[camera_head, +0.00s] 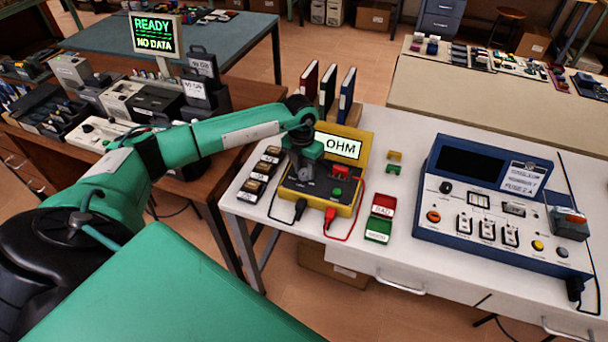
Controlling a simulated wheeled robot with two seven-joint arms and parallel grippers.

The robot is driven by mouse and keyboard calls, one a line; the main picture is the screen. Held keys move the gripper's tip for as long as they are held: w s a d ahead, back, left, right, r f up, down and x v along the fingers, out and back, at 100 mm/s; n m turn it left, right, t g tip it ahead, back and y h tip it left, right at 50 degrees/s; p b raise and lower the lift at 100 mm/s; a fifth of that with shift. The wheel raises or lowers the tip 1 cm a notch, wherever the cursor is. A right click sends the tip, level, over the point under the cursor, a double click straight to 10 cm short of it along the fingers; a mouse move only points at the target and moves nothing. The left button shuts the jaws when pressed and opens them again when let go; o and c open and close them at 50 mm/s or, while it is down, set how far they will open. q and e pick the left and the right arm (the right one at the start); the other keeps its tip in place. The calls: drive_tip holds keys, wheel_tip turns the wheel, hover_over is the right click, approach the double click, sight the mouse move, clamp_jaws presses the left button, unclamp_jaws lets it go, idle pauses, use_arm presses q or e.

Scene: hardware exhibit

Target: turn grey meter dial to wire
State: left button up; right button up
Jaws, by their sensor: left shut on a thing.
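The meter is a yellow case (363,153) with a dark grey top panel, on the white table's left part. Its raised display (338,146) reads OHM. My left gripper (308,172) reaches down from the left onto the panel and is shut on the grey dial, which the gripper mostly hides. A red button (338,170) and a green button (337,192) sit to the right of the gripper. A black plug (300,207) and a red plug (330,215) are at the meter's front edge. My right gripper is not in view.
Several small labelled boxes (262,170) stand left of the meter. Red, green and blue binders (328,88) stand behind it. Red and green trays (380,220) lie to its right, then a large blue console (505,205).

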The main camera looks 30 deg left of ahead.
use_arm(q)
drive_tip(key=shift+w+f+m+b, duration=0.1)
drive_tip(key=shift+f+m+b, duration=0.05)
drive_tip(key=shift+m+b, duration=0.75)
drive_tip(key=shift+m, duration=0.6)
drive_tip(key=m+b, duration=0.2)
drive_tip(key=shift+m, duration=0.3)
drive_tip(key=shift+r+m+b, duration=0.25)
drive_tip(key=shift+m+b, duration=1)
drive_tip(key=shift+m, duration=0.25)
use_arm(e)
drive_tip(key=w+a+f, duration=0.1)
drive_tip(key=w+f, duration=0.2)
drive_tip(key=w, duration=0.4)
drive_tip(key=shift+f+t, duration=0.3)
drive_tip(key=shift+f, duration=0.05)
use_arm(q)
drive_tip(key=o, duration=1)
drive_tip(key=shift+c, duration=0.2)
drive_tip(key=shift+d, duration=0.1)
